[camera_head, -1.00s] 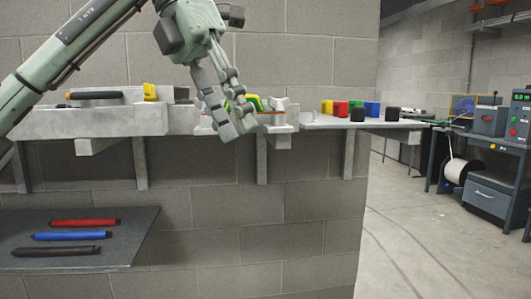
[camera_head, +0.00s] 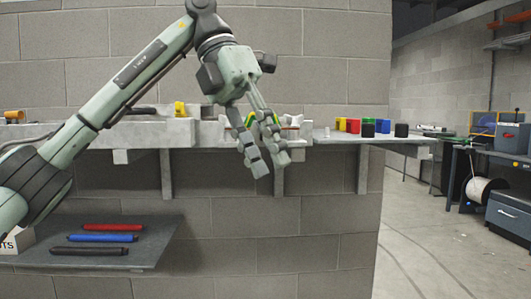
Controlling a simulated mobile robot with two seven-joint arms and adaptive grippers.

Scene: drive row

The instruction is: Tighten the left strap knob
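My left gripper (camera_head: 270,164) hangs fingers-down in front of the shelf's middle part, its two fingertips apart with nothing visible between them. Behind its fingers is a grey fixture (camera_head: 301,135) with a green and yellow piece (camera_head: 251,119) and a thin copper-coloured strip. A pale knob-like part (camera_head: 294,120) stands at the fixture's right end. The fingers cover much of the fixture, and I cannot make out the left strap knob. I cannot tell how far the fingertips are from the fixture. My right gripper is not in view.
A yellow block (camera_head: 180,109) stands on the shelf's left part. Several coloured blocks (camera_head: 353,125) and a black block (camera_head: 401,130) stand to the right. A lower shelf (camera_head: 150,250) holds red, blue and black bars. Open floor (camera_head: 420,255) and a workbench (camera_head: 510,208) are at right.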

